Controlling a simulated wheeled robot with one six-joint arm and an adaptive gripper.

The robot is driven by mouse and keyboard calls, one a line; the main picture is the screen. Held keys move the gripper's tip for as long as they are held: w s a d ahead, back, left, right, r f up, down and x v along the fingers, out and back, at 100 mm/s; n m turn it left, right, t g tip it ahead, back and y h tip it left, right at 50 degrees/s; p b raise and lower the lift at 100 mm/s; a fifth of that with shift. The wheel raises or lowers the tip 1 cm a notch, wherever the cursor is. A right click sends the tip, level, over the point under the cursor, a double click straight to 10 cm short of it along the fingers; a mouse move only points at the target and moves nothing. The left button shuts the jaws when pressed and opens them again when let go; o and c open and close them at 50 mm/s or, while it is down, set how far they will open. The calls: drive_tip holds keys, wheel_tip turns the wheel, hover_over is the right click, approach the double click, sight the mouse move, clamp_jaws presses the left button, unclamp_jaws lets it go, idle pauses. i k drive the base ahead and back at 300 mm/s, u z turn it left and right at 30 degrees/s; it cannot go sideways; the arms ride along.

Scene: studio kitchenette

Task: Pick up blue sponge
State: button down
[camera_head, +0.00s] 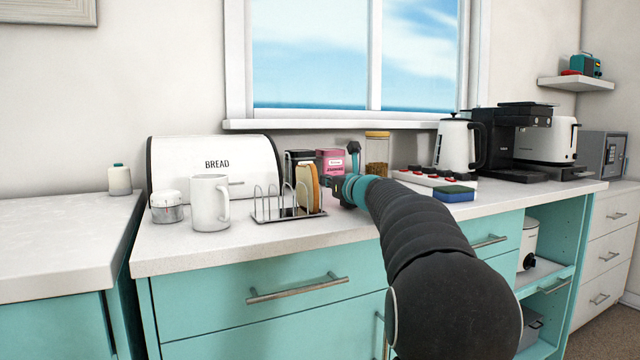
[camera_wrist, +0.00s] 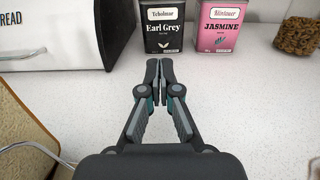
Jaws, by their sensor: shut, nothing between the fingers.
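In the head view my gripper (camera_head: 342,186) is by the toast rack, well to the left of the sponge. I cannot make out the sponge in the wrist view.
A toast rack (camera_head: 268,212) with bread (camera_head: 309,188) stands left of my gripper. Behind are a black tin (camera_wrist: 164,27) and a pink tin (camera_wrist: 219,28). The counter's front edge is near the sponge.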

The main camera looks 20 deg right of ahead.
sight(453, 193)
drive_tip(key=k, duration=1)
